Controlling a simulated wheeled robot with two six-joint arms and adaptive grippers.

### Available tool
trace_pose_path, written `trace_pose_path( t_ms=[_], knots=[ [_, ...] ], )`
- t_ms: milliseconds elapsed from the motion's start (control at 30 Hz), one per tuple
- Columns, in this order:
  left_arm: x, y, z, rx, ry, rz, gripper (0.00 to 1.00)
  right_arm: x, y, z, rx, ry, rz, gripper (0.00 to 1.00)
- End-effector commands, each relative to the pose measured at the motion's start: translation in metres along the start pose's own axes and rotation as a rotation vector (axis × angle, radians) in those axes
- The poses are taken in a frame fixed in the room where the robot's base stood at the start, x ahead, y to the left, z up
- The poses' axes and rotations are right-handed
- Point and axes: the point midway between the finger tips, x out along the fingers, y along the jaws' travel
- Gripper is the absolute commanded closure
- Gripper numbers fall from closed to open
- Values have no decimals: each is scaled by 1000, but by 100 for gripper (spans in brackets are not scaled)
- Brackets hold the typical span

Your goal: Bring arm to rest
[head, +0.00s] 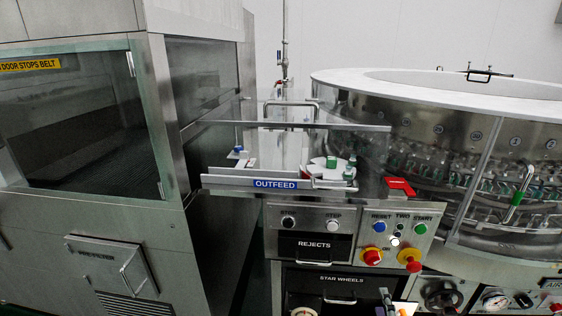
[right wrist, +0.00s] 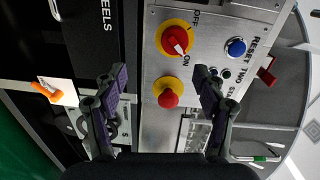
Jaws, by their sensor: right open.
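My right gripper (right wrist: 158,82) is open and empty in the right wrist view, with its two dark fingers apart. It faces the control panel (right wrist: 208,20), and nothing is between its fingertips. Past the fingertips are a red rotary switch (right wrist: 176,40) on a yellow disc marked OFF and ON, and a red button (right wrist: 168,98) on yellow. My left gripper is not in view.
The OUTFEED tray (head: 235,182) with a clear guard is above the panel. The round washer (head: 440,92) stands at the right with several bottles inside. A steel cabinet (head: 160,235) is at the left. A red handle (head: 400,186) sticks out above the panel.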

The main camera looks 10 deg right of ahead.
Motion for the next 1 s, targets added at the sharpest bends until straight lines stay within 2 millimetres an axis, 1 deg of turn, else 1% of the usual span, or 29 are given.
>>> trace_pose_path(
  t_ms=[33, 67, 100, 167, 200, 267, 300, 367, 400, 467, 500, 567, 600, 667, 700, 767, 800, 833, 1000],
  knots=[
    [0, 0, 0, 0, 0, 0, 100, -3, 26, 4, -84, -27, 50, 29],
    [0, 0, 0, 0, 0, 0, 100, -5, 46, 8, -156, -53, 89, 29],
    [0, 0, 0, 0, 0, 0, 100, -11, 76, 14, -263, -97, 148, 29],
    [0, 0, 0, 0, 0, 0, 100, -25, 127, 23, -434, -182, 251, 29],
    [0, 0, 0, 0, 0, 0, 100, -38, 160, 28, -545, -245, 320, 29],
    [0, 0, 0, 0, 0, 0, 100, -61, 208, 34, -698, -347, 420, 29],
    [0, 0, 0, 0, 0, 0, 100, -79, 239, 38, -793, -421, 485, 29],
    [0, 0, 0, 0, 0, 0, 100, -107, 278, 40, -918, -530, 573, 29],
    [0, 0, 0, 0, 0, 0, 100, -126, 301, 42, -991, -601, 625, 29],
    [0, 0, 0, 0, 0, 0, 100, -155, 330, 42, -1087, -705, 694, 29],
    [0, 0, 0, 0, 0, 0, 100, -174, 347, 42, -1143, -772, 735, 29],
    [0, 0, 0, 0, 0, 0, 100, -201, 368, 41, -1216, -870, 791, 29],
    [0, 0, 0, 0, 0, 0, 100, -219, 380, 40, -1262, -935, 824, 29],
    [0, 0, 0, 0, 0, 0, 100, -246, 396, 38, -1324, -1033, 871, 29],
    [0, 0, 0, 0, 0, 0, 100, -264, 405, 36, -1362, -1099, 900, 29],
    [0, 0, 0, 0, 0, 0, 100, -290, 417, 33, -1418, -1200, 939, 29],
    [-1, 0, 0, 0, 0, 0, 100, -307, 422, 30, -1452, -1266, 963, 29],
    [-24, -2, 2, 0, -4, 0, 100, -306, 399, 28, -1450, -1252, 956, 29],
    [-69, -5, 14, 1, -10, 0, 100, -325, 355, 20, -1443, -1251, 961, 29]
  ],
)
